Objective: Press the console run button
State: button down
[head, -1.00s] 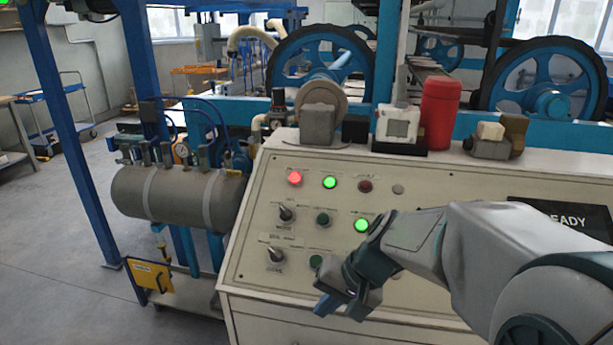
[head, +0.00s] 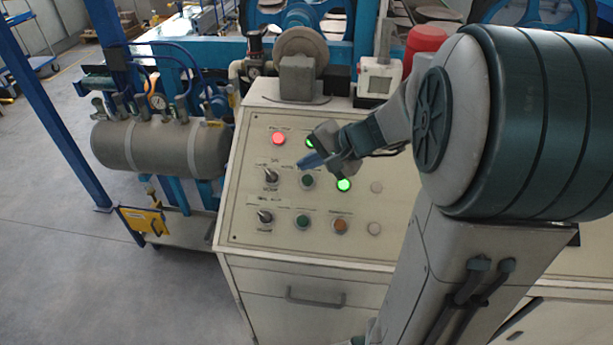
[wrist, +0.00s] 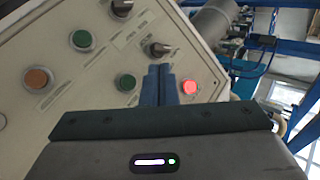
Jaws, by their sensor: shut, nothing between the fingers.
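The sloped console panel (head: 245,225) carries several buttons and lamps whose labels are too small to read, so I cannot tell which is the run button. A red lit one (head: 278,138) is at upper left. An unlit green button (head: 307,181) and a lit green one (head: 343,184) are in the middle row. A lower green button (head: 303,221) sits beside an orange one (head: 340,226). My gripper (head: 308,161) is shut and empty over the panel, partly hiding the upper green lamp. In the wrist view its fingers (wrist: 158,85) show between the red lamp (wrist: 190,87) and green button (wrist: 126,82).
Two selector knobs (head: 270,175) (head: 265,216) stick out at the panel's left. A motor-like block (head: 297,75), a small white box (head: 378,78) and a red canister (head: 424,42) stand on the console top. A grey tank (head: 160,148) is at left.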

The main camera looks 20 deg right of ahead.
aim_at(302, 180)
jog(key=shift+f, duration=0.1)
jog(key=w+f+b, duration=0.1)
jog(key=f, duration=0.1)
jog(key=w+d+f+b, duration=0.1)
jog(key=f+b, duration=0.1)
jog(key=w+f+b, duration=0.1)
jog(key=f, duration=0.1)
jog(key=shift+w+d+f, duration=0.15)
jog(key=shift+d+f, duration=0.05)
jog(key=shift+f, duration=0.05)
jog(key=shift+w+d+f+b, duration=0.15)
jog(key=shift+w+f+b, duration=0.3)
jog(key=shift+b, duration=0.35)
dwell(1.1)
jog(key=shift+f, duration=0.15)
jog(key=shift+w+d+f+b, duration=0.15)
jog(key=shift+f+b, duration=0.1)
jog(key=shift+b, duration=0.35)
jog(key=shift+w+f+b, duration=0.15)
jog(key=shift+f+b, duration=0.25)
jog(key=shift+b, duration=0.15)
dwell(0.4)
jog(key=shift+r, duration=0.1)
jog(key=shift+s+r+p, duration=0.35)
jog(key=shift+r, duration=0.35)
